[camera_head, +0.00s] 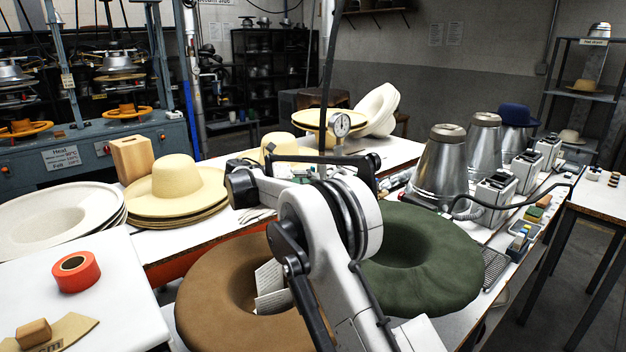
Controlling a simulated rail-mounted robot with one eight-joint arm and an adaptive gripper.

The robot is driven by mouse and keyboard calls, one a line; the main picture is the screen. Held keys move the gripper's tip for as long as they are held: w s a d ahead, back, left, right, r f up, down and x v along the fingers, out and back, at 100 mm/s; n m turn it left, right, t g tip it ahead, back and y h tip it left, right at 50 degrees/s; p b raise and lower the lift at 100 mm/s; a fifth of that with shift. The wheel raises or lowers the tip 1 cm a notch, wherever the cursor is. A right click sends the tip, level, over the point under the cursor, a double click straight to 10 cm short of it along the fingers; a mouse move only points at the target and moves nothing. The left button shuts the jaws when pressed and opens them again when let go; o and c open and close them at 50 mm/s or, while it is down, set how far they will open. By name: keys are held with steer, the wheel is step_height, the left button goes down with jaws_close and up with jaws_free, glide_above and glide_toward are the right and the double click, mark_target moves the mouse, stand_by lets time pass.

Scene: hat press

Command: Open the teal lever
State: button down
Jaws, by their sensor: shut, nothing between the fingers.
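I cannot pick out a teal lever for certain in the head view. A thin dark upright bar (329,75) rises behind my arm near a round dial gauge (340,124); its colour looks nearly black. My white and black arm fills the lower middle and reaches forward over the table between the hats. It hides part of what lies behind it. The fingers of my gripper do not show, so I cannot see where they are relative to any lever.
A brown hat (207,295) and a green hat (430,262) flank my arm. Straw hats (176,180) are stacked at left. Metal cones (441,165) and small machines (492,196) line the right. Orange tape (76,272) lies on the near-left table. Floor shows at right.

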steer(key=shift+w+a+r, duration=0.1)
steer(key=shift+r, duration=0.15)
